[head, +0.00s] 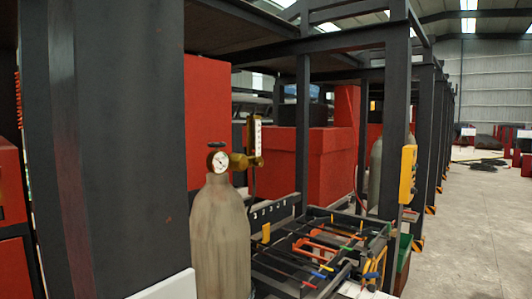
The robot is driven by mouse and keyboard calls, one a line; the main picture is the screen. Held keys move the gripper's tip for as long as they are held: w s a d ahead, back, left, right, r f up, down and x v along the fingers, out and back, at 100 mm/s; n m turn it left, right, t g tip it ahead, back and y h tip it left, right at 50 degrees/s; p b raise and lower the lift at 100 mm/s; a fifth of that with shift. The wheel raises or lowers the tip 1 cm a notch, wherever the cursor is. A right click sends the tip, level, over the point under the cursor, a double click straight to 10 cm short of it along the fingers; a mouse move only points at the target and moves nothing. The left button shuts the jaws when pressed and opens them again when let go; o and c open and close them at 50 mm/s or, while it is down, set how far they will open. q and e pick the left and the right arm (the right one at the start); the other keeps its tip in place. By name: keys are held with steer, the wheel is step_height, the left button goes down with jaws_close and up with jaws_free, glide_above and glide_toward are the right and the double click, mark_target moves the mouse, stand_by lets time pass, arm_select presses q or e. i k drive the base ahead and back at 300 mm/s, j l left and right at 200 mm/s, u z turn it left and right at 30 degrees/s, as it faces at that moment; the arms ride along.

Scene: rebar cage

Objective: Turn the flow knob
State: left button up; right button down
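A grey gas cylinder (220,235) stands upright at the lower centre-left. A brass regulator (240,161) with a round white gauge (220,161) sits at its top. A dark handwheel (217,145) is above the gauge. A clear upright flow tube (257,136) with a scale rises at the regulator's right end. The flow knob is too small to tell apart from the brass fittings there. Neither of my grippers is in view.
A wide dark steel post (105,130) fills the left, close to the cylinder. A dark rack (300,250) with coloured clamps or tools is right of the cylinder. A yellow box (408,174) is on a post. Open concrete floor (475,240) lies at right.

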mark_target(258, 162)
steer(key=i+l+u, duration=0.15)
steer(key=l, duration=0.2)
steer(key=i+l+u, duration=0.2)
steer(key=l, duration=0.15)
steer(key=i+l+u, duration=0.15)
steer(key=l, duration=0.25)
steer(key=i+l+u, duration=0.2)
steer(key=l, duration=0.2)
steer(key=l+u, duration=0.15)
steer(key=l, duration=0.3)
steer(key=i, duration=0.05)
